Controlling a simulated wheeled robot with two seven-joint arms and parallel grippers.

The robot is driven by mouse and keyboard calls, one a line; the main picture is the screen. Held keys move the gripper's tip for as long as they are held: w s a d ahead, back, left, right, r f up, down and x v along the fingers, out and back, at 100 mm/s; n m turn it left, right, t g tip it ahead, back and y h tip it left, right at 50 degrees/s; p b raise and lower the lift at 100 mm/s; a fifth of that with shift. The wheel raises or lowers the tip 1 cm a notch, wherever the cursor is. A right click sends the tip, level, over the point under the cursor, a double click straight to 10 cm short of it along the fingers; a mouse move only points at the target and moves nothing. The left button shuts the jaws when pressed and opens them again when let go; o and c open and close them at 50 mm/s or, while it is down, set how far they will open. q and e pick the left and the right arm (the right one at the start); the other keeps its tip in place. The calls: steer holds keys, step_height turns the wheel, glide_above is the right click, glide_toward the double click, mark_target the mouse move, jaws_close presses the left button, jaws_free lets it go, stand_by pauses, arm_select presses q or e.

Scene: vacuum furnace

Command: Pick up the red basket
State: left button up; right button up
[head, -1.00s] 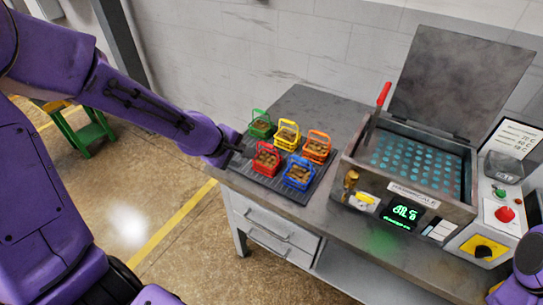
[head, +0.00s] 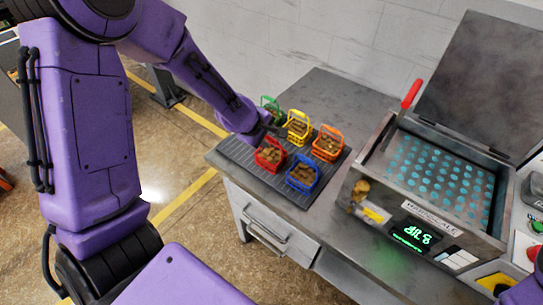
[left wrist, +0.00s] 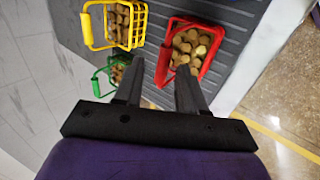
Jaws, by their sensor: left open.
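The red basket (head: 270,156), filled with brown lumps, stands on a dark ribbed mat (head: 237,153) on the table. It also shows in the left wrist view (left wrist: 205,67), just beyond the right finger. My left gripper (head: 278,130) is open and empty, close to the red basket on its far side in the head view. In the left wrist view its two fingers (left wrist: 161,68) point between the red basket and the yellow basket (left wrist: 90,30). I cannot tell whether a finger touches the red basket's handle. My right gripper is not in view.
Beside the red basket stand a blue basket (head: 303,175), an orange basket (head: 328,144), a yellow basket (head: 298,128) and a green basket (head: 271,108), partly hidden. The open furnace (head: 440,180) with a red-handled lever stands to the right. A grey wall is behind.

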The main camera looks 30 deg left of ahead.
mark_target(270, 139)
arm_select(q)
steer(key=x, duration=0.3)
steer(key=shift+a+f, duration=0.1)
steer(key=shift+f, duration=0.2)
steer(key=shift+s, duration=0.1)
jaws_close()
steer(key=shift+r, duration=0.1)
stand_by(0.9)
